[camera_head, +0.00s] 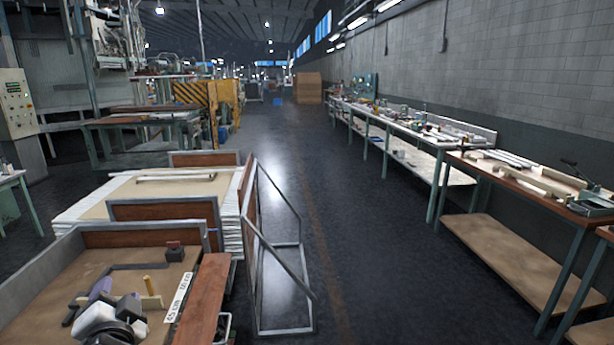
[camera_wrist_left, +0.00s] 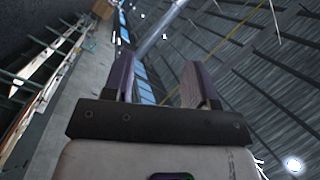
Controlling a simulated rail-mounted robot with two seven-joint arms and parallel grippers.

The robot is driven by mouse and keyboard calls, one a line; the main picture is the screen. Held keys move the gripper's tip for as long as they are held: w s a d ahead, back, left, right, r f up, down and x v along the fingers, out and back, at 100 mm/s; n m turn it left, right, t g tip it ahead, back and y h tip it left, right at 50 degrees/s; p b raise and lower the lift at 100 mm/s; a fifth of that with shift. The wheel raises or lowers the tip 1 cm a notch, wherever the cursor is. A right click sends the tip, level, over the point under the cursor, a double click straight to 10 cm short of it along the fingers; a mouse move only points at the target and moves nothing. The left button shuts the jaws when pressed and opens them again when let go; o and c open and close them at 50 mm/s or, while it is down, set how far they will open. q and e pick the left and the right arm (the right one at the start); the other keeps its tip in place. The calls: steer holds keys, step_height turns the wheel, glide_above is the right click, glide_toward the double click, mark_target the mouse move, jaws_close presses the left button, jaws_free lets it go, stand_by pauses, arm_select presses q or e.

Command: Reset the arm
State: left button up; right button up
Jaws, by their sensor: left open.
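My left gripper (camera_head: 88,299) is in the lower left of the head view, above a wooden-topped bench (camera_head: 60,272). In the left wrist view its two purple-grey fingers (camera_wrist_left: 158,78) stand wide apart with nothing between them. The fingers point up toward the roof in that view, and my wrist housing fills the bottom. My right gripper does not show in either view.
On the bench are a dark angled bar (camera_head: 135,266), a wooden peg piece (camera_head: 150,290) and a length label (camera_head: 179,298). Behind stands a stack of pale sheets (camera_head: 95,200). A metal frame (camera_head: 280,331) borders the open aisle (camera_head: 340,230). Workbenches (camera_head: 490,180) line the right wall.

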arm_select(q)
steer(key=s+d+f+g+h+p, duration=0.1)
steer(key=s+d+f+g+h, duration=0.1)
steer(key=s+d+f+h, duration=0.35)
steer(key=s+d+f+g+h+p, duration=0.1)
steer(key=s+d+f+g+h, duration=0.1)
steer(key=s+d+f, duration=0.45)
steer(key=s+d+f+n+g+h+p, duration=0.25)
steer(key=s+f+g, duration=0.55)
steer(key=s+f, duration=1.5)
step_height(320, 180, up, 40)
steer(key=s+y+p, duration=0.1)
steer(key=p, duration=3.6)
steer(key=shift+s+a+f+n, duration=0.2)
steer(key=shift+a+f+n, duration=0.05)
steer(key=shift+a+n, duration=0.1)
